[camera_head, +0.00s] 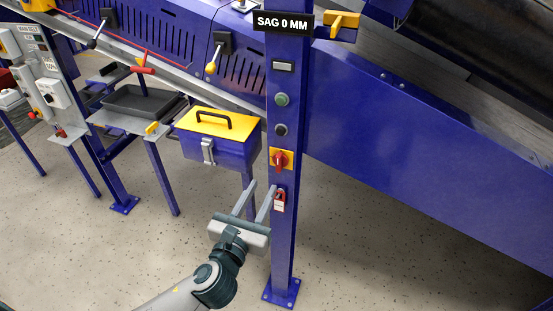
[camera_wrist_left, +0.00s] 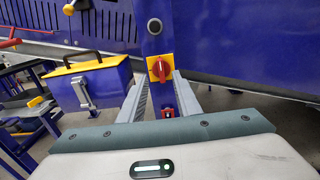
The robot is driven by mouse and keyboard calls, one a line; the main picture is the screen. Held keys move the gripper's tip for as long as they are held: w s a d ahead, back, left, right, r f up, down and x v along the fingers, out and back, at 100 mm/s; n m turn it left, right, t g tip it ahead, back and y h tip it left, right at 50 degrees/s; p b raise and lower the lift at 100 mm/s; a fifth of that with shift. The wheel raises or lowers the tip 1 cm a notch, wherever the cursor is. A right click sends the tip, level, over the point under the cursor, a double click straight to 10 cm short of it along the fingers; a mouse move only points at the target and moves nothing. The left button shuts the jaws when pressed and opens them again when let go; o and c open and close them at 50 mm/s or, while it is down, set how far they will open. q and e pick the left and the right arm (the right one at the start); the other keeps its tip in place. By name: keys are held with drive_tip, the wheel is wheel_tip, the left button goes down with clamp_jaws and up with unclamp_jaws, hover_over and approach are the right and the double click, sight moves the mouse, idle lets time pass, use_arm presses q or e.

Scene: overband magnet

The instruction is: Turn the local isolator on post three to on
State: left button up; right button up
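The isolator (camera_head: 281,160) is a red rotary knob on a yellow plate on a blue post (camera_head: 283,230). Its handle looks about upright in the left wrist view (camera_wrist_left: 160,70). A red padlock (camera_head: 279,200) with a white label hangs on the post just below it, partly hidden in the wrist view. My left gripper (camera_head: 262,187) is open and empty, with its fingers pointing at the post below and left of the isolator. In the wrist view the isolator shows between and beyond the fingertips, apart from them. My right gripper is in neither view.
Above the isolator are a black button (camera_head: 281,130), a green button (camera_head: 282,100) and a "SAG 0 MM" sign (camera_head: 283,22). A blue toolbox with a yellow lid (camera_head: 217,123) stands left of the post, close to my left gripper. A blue conveyor side panel (camera_head: 400,130) lies right.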

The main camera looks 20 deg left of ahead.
sight(278, 159)
use_arm(q)
drive_tip(key=w+p, duration=0.1)
drive_tip(key=w, duration=0.5)
drive_tip(key=w+p, duration=0.1)
drive_tip(key=w, duration=0.5)
drive_tip(key=shift+d, duration=0.2)
drive_tip(key=shift+s, duration=0.1)
clamp_jaws()
